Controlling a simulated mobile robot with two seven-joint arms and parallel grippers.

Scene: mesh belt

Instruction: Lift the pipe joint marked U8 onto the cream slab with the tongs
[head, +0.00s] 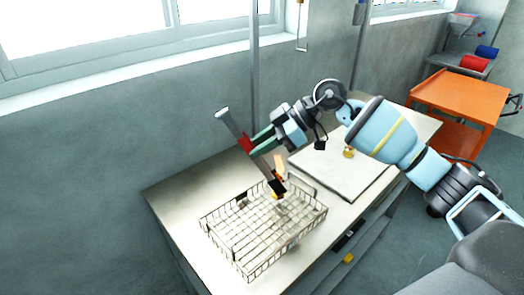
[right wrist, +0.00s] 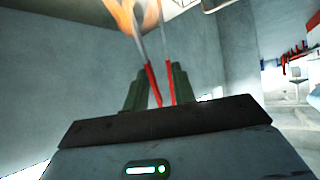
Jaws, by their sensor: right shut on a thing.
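My right gripper (head: 262,141) is shut on the tongs, its green fingers on their red grips (head: 246,145). In the right wrist view the tongs (right wrist: 141,46) run up between my fingers (right wrist: 160,92) towards an orange flame-like glow (right wrist: 141,12). Small dark and yellowish pieces sit by the lower end; I cannot read U8 on any. The cream slab (head: 325,178) lies right of the basket with a brass-coloured piece (head: 348,152) on it. My left gripper is out of view.
The wire mesh basket (head: 252,268) stands on the pale bench (head: 172,193), with a small dark piece (head: 242,203) inside. A thin post (head: 256,75) rises behind the bench. An orange cart (head: 455,95) stands at the right. Most of the slab is bare.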

